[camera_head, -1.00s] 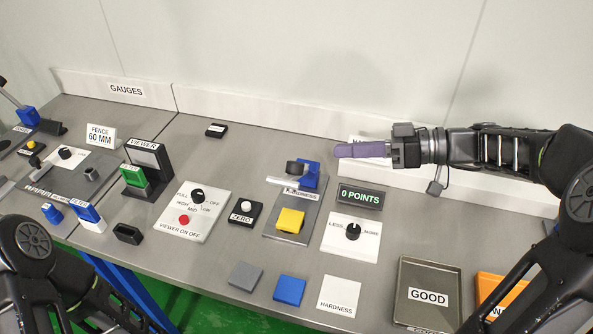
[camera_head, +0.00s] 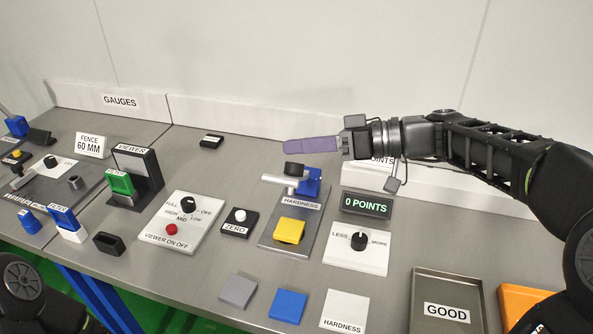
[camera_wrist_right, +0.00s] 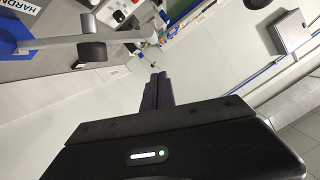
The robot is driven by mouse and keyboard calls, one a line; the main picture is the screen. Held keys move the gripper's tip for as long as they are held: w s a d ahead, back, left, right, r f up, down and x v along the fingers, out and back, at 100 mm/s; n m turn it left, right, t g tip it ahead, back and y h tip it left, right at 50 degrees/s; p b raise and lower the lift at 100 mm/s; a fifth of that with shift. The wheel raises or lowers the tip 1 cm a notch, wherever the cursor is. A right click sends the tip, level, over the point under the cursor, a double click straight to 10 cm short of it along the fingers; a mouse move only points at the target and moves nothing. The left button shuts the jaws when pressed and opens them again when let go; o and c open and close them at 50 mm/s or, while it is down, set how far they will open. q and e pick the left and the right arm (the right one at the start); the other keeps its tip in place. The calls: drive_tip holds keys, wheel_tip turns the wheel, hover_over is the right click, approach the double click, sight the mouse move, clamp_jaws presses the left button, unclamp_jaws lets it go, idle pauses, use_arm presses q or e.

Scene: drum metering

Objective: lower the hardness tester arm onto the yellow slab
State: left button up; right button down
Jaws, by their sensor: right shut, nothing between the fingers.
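The hardness tester has a blue post (camera_head: 311,184) and a pale arm (camera_head: 279,181) with a black knob (camera_head: 293,170). The arm is raised above and apart from the yellow slab (camera_head: 289,230), which lies on the grey tester plate (camera_head: 283,248). My right gripper (camera_head: 287,147) has purple fingers shut together and empty, pointing left. It appears just above or behind the knob in the head view, not touching it. In the right wrist view, the closed fingertips (camera_wrist_right: 158,77) are right of the knob (camera_wrist_right: 92,46), with a gap. My left gripper is out of view.
A display (camera_head: 367,204) reads 0 POINTS, with a LESS/MORE dial (camera_head: 358,240) below it. A grey slab (camera_head: 238,290) and blue slab (camera_head: 288,305) lie in front. The ZERO button (camera_head: 239,216) is left of the tester, and the GOOD tray (camera_head: 447,285) is at right.

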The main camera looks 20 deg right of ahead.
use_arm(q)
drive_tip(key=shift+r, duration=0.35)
use_arm(e)
drive_tip(key=shift+s+a+f, duration=0.2)
drive_tip(key=shift+f, duration=0.45)
drive_tip(key=shift+s+a+f, duration=0.15)
drive_tip(key=shift+s+f, duration=0.1)
drive_tip(key=shift+f, duration=0.35)
drive_tip(key=shift+s+a+f, duration=0.2)
drive_tip(key=shift+f, duration=0.45)
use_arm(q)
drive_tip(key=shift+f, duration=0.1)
